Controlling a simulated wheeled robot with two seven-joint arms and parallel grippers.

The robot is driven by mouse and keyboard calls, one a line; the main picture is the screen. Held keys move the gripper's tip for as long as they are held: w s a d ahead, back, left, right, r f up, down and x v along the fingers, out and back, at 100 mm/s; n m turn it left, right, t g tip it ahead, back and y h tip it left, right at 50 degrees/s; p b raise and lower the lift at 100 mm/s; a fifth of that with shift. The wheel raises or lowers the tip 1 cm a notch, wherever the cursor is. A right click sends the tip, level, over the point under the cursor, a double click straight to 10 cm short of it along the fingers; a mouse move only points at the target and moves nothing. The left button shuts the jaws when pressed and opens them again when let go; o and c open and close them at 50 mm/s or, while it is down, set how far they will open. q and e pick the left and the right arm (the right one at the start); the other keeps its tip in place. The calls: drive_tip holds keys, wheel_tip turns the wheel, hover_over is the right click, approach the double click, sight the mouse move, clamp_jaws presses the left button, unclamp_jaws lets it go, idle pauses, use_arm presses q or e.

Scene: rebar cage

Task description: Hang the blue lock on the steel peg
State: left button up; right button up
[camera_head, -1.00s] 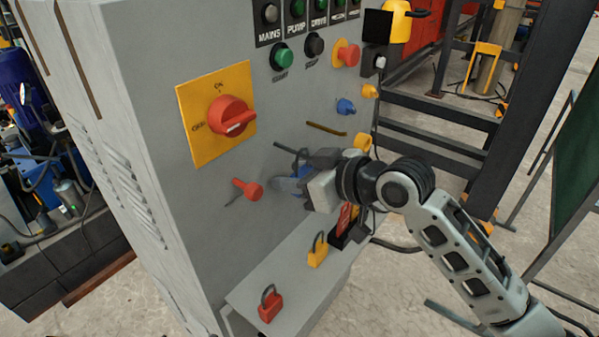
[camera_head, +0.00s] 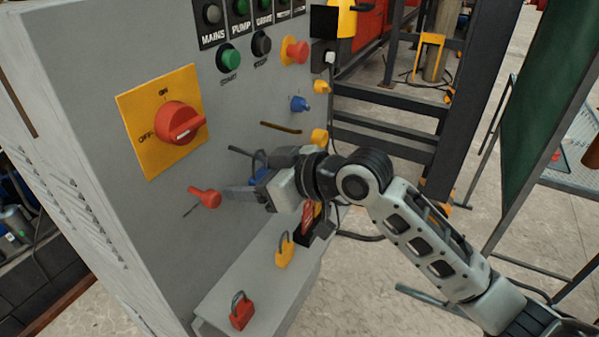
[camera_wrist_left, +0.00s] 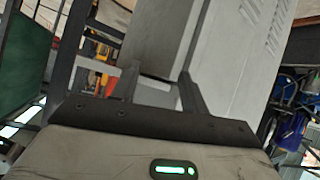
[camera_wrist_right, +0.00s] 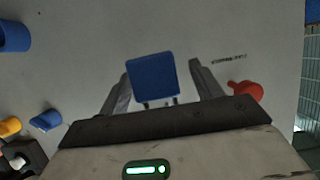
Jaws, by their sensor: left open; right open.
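The blue lock (camera_wrist_right: 152,82) is in the right wrist view between the two spread fingers of my right gripper (camera_wrist_right: 160,85), with gaps beside it. Its two dark shackle legs show at the lower edge of its body. In the head view the blue lock (camera_head: 262,173) is mostly hidden behind my right gripper (camera_head: 245,185), close to the panel. Its dark shackle shows above, by the thin steel peg (camera_head: 240,151), and seems to hang around it; the exact contact is hidden. My left gripper (camera_wrist_left: 160,95) is open and empty in the left wrist view.
A red peg (camera_head: 205,197) sticks out just left of my right gripper. A brass-coloured rod (camera_head: 281,127) and a blue knob (camera_head: 300,103) are above right. A yellow lock (camera_head: 285,252) and a red lock (camera_head: 241,314) are on the ledge (camera_head: 225,290) below.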

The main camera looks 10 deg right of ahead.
drive_tip(key=v, duration=1.6)
wheel_tip(320, 180, down, 16)
drive_tip(key=s+m+t+h, duration=0.1)
drive_tip(key=m+t+h, duration=0.2)
drive_tip(key=m, duration=0.3)
drive_tip(key=s+d+f+m+h+p, duration=0.1)
drive_tip(key=s+d+f+m+h, duration=0.1)
drive_tip(key=s+f, duration=0.8)
drive_tip(key=shift+s+d+f+m+h, duration=0.2)
drive_tip(key=shift+d+f+m+h, duration=0.2)
drive_tip(key=shift+d+f+h, duration=0.55)
